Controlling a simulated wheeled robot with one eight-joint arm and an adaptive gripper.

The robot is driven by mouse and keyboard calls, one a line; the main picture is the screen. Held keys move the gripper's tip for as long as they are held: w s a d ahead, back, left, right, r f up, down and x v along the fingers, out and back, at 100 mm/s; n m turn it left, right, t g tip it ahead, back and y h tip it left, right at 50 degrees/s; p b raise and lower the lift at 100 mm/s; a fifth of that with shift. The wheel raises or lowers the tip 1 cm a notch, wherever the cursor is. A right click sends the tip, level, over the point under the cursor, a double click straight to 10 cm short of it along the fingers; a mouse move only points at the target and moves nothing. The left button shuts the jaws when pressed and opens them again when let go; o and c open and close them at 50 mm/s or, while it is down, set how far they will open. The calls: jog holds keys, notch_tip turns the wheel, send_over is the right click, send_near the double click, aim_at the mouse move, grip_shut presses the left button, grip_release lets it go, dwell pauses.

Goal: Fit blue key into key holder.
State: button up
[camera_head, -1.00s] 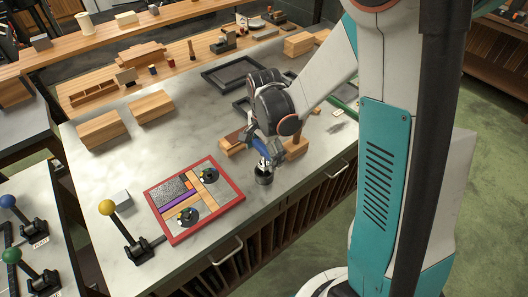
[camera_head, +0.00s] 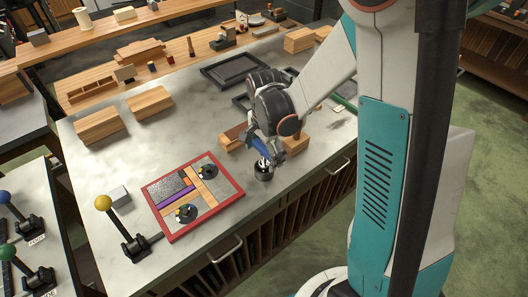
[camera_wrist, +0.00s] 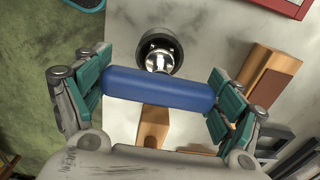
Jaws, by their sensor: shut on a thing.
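The blue key (camera_wrist: 158,89) shows as a blue rounded bar across the wrist view. My gripper (camera_wrist: 160,92) is shut on it, with a teal pad at each end. In the head view my gripper (camera_head: 264,152) is low over the counter's front part, with the blue key (camera_head: 261,157) partly hidden by the fingers. The key holder (camera_head: 264,172), a short black round piece, stands on the counter just below it. In the wrist view the holder (camera_wrist: 174,44) is a black ring with shiny metal in its middle, beside the bar. I cannot tell whether the key's shaft is inside it.
Wooden blocks (camera_head: 295,144) stand close to my gripper. A red-framed puzzle board (camera_head: 240,194) lies to the left, with a yellow-knobbed lever (camera_head: 104,203) beyond it. Black frames (camera_head: 233,72) lie behind. The counter's front edge is close to the holder.

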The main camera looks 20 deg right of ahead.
jog(key=shift+f+b, duration=0.55)
jog(key=shift+f, duration=0.15)
jog(key=o, duration=1.4)
jog(key=shift+c, duration=0.2)
notch_tip(320, 180, up, 12)
jog(key=s+r+n+t+b, duration=0.2)
jog(key=s+n+t+b, duration=0.3)
jog(key=s+n, duration=0.9)
jog(key=shift+s+t+b, duration=0.4)
jog(key=shift+s+t, duration=0.05)
jog(key=shift+t, duration=0.65)
